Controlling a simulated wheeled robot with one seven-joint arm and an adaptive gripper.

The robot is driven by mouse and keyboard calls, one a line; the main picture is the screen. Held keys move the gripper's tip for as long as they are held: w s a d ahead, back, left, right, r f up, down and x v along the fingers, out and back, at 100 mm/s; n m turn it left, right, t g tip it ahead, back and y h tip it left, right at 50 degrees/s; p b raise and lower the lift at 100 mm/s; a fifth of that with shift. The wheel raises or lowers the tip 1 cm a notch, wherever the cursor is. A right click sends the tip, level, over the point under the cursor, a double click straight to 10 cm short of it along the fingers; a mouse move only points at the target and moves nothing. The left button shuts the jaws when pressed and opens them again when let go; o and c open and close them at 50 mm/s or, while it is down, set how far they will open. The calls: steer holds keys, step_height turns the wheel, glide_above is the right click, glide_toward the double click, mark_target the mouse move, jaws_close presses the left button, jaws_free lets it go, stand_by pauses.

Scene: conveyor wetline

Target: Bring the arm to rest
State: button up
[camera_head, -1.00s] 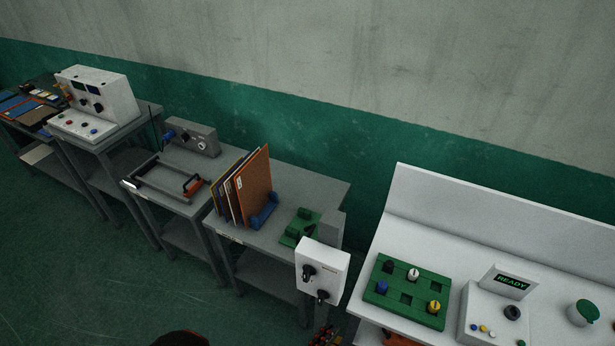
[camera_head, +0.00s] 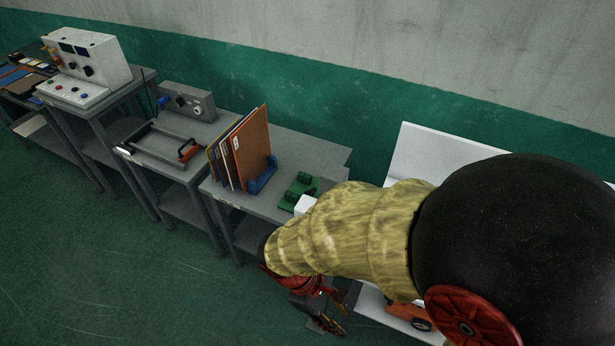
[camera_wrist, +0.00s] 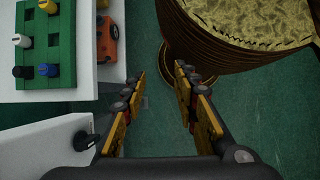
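My gripper (camera_head: 335,312) hangs low at the lower middle of the head view, beside the front edge of the white bench. In the wrist view my gripper (camera_wrist: 160,80) is open, with its two yellow-and-dark fingers apart. Only green floor shows between the fingers, and nothing is held. My arm stretches across the right side of the head view and hides most of the white bench (camera_head: 412,150).
Left of the fingers are a white control box (camera_wrist: 58,140) with a black knob, a green peg board (camera_wrist: 45,65) and an orange object (camera_wrist: 107,42). A grey table (camera_head: 295,150) holds upright folders (camera_head: 250,150). The floor (camera_head: 130,270) at left is clear.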

steer(key=w+d+r+m+t+y+b, duration=0.2)
steer(key=d+r+m+t+b, duration=0.1)
steer(key=d+r+m+b, duration=0.2)
steer(key=w+d+r+m+t+y+b, duration=0.1)
steer(key=d+r+m+t+y+b, duration=0.2)
steer(key=d+r+m, duration=0.4)
steer(key=shift+w+r+m+t+b, duration=0.4)
steer(key=shift+t+b, duration=0.3)
steer(key=shift+b, duration=0.35)
steer(key=shift+d, duration=0.2)
